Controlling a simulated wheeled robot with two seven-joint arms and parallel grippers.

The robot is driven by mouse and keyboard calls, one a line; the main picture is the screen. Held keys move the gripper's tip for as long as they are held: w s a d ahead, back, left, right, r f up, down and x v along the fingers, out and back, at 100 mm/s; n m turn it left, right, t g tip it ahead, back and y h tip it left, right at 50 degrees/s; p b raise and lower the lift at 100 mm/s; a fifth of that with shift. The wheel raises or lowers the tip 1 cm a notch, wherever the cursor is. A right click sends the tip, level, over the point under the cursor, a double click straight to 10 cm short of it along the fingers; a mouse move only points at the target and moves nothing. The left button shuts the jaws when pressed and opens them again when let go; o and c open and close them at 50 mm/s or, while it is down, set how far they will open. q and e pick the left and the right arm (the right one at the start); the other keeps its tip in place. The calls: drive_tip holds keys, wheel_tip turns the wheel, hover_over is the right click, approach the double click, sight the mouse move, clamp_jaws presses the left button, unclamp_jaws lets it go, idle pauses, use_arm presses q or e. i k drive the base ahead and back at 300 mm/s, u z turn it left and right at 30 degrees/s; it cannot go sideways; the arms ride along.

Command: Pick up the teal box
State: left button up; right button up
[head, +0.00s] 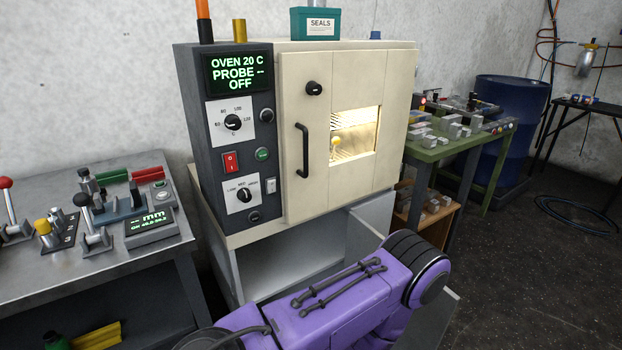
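The teal box (315,24) carries a white label reading SEALS. It sits on top of the cream oven (300,150), near the back and the top edge of the head view. Something grey stands up at its upper edge, cut off by the frame. Neither of my grippers shows in this view, so their fingers cannot be seen. Nothing is touching the box from the front.
The oven door is shut, with a black handle (303,150) and a lit window. An orange item (203,20) and a brass cylinder (239,28) stand left of the box. Benches with tools flank the oven. A blue drum (510,130) stands right.

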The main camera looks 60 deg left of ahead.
sight(307, 23)
drive_tip(key=z, duration=0.35)
drive_tip(key=k, duration=0.15)
drive_tip(key=u, duration=2.5)
